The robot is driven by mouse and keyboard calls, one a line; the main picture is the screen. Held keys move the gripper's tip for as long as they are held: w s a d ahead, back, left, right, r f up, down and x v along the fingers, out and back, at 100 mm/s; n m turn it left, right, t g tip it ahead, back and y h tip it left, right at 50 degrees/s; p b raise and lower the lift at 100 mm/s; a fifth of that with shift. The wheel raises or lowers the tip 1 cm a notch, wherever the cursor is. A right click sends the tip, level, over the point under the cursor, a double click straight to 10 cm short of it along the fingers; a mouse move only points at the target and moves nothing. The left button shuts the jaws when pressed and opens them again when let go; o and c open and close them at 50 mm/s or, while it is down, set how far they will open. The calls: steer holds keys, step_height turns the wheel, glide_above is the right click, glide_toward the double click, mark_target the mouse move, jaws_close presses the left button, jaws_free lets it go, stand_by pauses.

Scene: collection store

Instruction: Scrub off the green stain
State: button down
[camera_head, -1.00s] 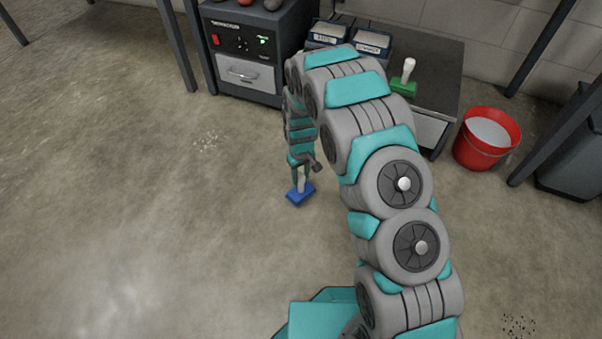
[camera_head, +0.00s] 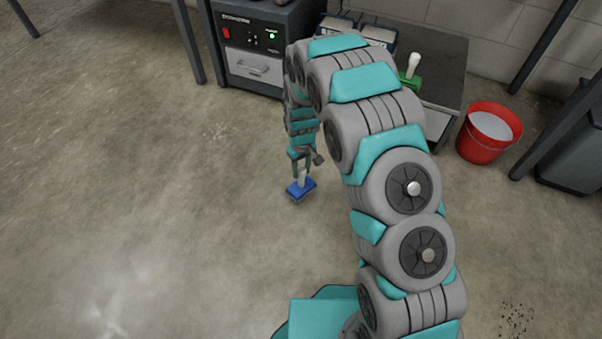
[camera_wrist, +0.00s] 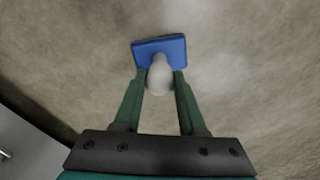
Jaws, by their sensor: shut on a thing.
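My gripper (camera_head: 301,174) is shut on the pale handle of a blue scrubbing brush (camera_head: 301,190). In the wrist view, the two green fingers of my gripper (camera_wrist: 160,77) close on both sides of the rounded handle, and the blue brush block (camera_wrist: 160,48) lies beyond it. The brush is over the open floor; I cannot tell whether it touches it. A green brush (camera_head: 411,76) with a white handle stands on the dark low table. I see no green stain in either current view.
A red bucket (camera_head: 489,132) with pale contents stands right of the low table (camera_head: 446,66). A dark machine (camera_head: 262,42) and dark posts are at the back. Dark specks (camera_head: 517,320) and pale specks (camera_head: 216,130) mark the floor. The left floor is clear.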

steer(key=shift+r+p, duration=0.35)
steer(key=shift+r, duration=1.55)
